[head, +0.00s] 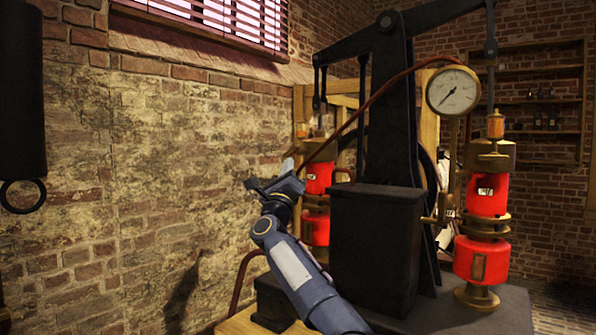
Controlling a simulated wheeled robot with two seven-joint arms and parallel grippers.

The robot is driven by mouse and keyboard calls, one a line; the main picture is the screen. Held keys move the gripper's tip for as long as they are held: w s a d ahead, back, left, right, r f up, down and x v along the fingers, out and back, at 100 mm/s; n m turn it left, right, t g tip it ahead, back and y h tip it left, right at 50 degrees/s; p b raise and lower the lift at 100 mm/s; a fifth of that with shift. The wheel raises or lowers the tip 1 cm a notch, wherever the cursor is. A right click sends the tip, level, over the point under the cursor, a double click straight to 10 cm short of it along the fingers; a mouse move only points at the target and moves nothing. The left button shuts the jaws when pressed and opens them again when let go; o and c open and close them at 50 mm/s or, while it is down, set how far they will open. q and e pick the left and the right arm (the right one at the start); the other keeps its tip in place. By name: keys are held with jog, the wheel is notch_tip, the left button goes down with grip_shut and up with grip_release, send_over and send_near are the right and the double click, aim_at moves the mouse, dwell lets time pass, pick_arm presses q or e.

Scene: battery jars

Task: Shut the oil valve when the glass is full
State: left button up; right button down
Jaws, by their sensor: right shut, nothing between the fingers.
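My right gripper (280,178) is raised in front of the left red cylinder (318,178) of a dark beam machine. Its fingers are shut and hold nothing. It appears apart from the machine, though the depth is hard to judge. A small amber glass (495,125) stands on top of the right red cylinder (487,195). It looks amber throughout, but its oil level is too small to read. A brass fitting (440,218) sits left of that cylinder; I cannot tell whether it is the oil valve. My left gripper is out of view.
A round pressure gauge (453,90) stands on a brass pipe. The black column (376,250) fills the middle, between the two cylinders. A dark cylinder with a ring (22,100) hangs at the far left. Open space lies before the brick wall (150,190).

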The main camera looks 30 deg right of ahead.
jog(key=shift+w+a+r+p, duration=0.3)
jog(key=shift+w+p, duration=0.15)
jog(key=shift+w, duration=0.3)
dwell(0.4)
jog(key=shift+f, duration=0.1)
jog(key=b+v, duration=0.4)
jog(key=v, duration=0.3)
jog(key=shift+s+a+f+b, duration=0.2)
jog(key=shift+s+b, duration=0.05)
jog(key=shift+b, duration=0.1)
